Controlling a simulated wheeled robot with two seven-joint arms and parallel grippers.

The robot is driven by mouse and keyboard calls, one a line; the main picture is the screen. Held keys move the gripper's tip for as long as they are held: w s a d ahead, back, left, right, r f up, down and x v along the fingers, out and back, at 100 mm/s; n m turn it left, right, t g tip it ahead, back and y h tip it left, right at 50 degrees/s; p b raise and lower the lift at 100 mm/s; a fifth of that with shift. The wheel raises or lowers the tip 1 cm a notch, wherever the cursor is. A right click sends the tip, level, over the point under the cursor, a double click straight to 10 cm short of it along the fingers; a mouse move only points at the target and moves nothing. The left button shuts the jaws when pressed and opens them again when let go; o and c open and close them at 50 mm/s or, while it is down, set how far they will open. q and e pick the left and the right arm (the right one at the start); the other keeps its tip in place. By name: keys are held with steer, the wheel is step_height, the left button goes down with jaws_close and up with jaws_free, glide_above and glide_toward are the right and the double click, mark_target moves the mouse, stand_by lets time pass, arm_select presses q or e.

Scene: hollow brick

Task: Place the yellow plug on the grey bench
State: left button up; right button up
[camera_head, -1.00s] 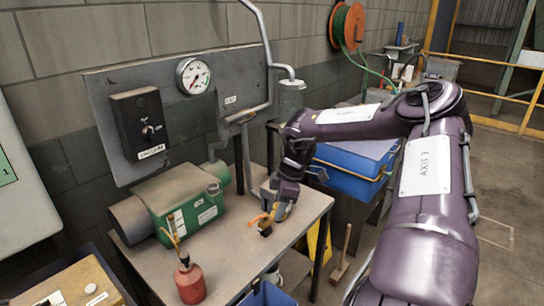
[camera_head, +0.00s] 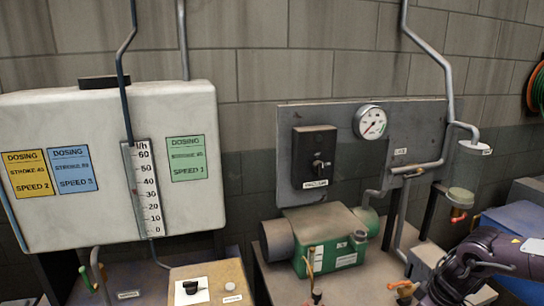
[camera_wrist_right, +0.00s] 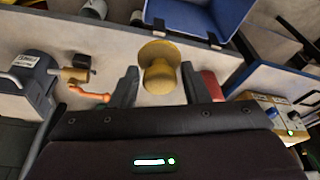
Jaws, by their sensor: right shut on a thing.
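The yellow plug (camera_wrist_right: 159,72) is between the two fingers of my right gripper (camera_wrist_right: 158,90) in the right wrist view. It has a wide round flange and a narrower rounded end. The gripper is shut on it. In the head view my right arm shows at the lower right, and the plug cannot be made out there. The grey bench (camera_head: 376,284) is at the bottom of the head view, cut off by the frame edge. A pale surface (camera_wrist_right: 115,30) lies beyond the plug in the right wrist view. My left gripper is not in view.
A green pump (camera_head: 325,240) stands on the bench, below a wall panel with a gauge (camera_head: 370,122). A grey device (camera_wrist_right: 35,78) with an orange lever (camera_wrist_right: 92,96) is left of the plug. A blue box (camera_wrist_right: 205,18) is above right. A white tank (camera_head: 105,170) stands left.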

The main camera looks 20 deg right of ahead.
steer(key=w+a+r+m+b, duration=0.1)
steer(key=w+a, duration=0.2)
steer(key=a, duration=1.1)
steer(key=w+a+r+m, duration=0.1)
steer(key=w+a, duration=0.2)
steer(key=a, duration=1)
steer(key=w+a+r+m, duration=0.1)
steer(key=a+r, duration=0.3)
steer(key=r, duration=0.1)
steer(key=shift+w+h+b, duration=0.2)
steer(key=shift+h+b, duration=0.1)
steer(key=shift+h, duration=0.1)
